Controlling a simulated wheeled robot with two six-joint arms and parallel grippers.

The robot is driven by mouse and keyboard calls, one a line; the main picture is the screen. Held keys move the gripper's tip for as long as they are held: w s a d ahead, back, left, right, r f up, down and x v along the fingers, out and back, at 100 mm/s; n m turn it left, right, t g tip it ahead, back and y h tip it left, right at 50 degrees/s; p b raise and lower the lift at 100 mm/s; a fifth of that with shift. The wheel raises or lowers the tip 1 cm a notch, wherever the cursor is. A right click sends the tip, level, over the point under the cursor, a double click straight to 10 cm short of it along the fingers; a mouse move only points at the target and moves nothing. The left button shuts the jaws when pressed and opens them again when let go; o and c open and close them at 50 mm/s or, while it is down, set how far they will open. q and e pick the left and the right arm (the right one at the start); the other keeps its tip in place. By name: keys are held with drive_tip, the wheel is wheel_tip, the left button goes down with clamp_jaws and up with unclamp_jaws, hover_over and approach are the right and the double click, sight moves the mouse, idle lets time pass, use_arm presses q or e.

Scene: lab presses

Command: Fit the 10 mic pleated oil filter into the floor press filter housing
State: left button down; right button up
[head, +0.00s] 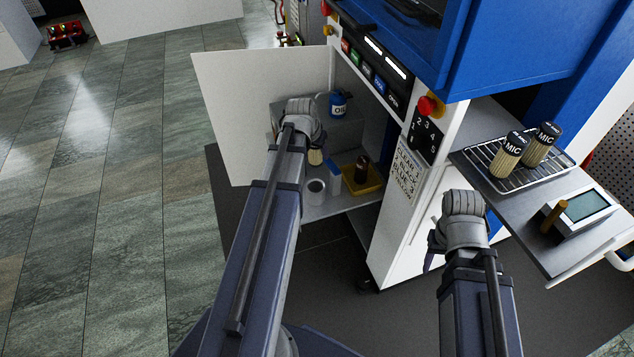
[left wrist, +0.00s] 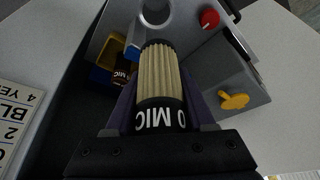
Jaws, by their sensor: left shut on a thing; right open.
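My left gripper (head: 304,117) is inside the open cabinet, shut on a pleated filter. The filter (head: 315,157) has tan pleats and black end caps; in the left wrist view (left wrist: 158,80) its cap reads "0 MIC", the first digit hidden. A pale, open-topped cylinder (head: 316,191) stands on the cabinet floor below; it also shows in the left wrist view (left wrist: 156,14), past the filter's far end. I cannot tell whether it is the housing. The filter is apart from it. My right gripper (head: 463,204) is open and empty, in front of the press, its fingers mostly hidden.
A yellow tray (head: 373,182) holds a dark filter, with a blue-and-white container (head: 334,178) beside it. A blue oil can (head: 339,103) stands on a grey unit behind. The cabinet door (head: 235,110) is open leftward. A wire rack (head: 500,181) on the right shelf holds two MIC filters.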

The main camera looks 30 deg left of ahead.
use_arm(q)
wheel_tip(320, 180, down, 6)
drive_tip(key=b, duration=0.4)
drive_tip(key=shift+f+b, duration=0.25)
drive_tip(key=shift+b, duration=0.05)
use_arm(e)
wheel_tip(320, 180, down, 6)
drive_tip(key=shift+f, duration=0.25)
use_arm(q)
drive_tip(key=shift+f, duration=0.1)
use_arm(e)
drive_tip(key=shift+f, duration=0.15)
use_arm(q)
drive_tip(key=shift+f+b, duration=2)
drive_tip(key=shift+b, duration=0.1)
use_arm(e)
drive_tip(key=shift+f, duration=1.95)
use_arm(q)
drive_tip(key=shift+f+b, duration=0.8)
drive_tip(key=shift+f, duration=0.05)
use_arm(e)
drive_tip(key=shift+f, duration=0.85)
use_arm(q)
drive_tip(key=shift+c, duration=0.9)
unclamp_jaws()
drive_tip(key=shift+r, duration=0.1)
use_arm(e)
drive_tip(key=shift+r, duration=0.1)
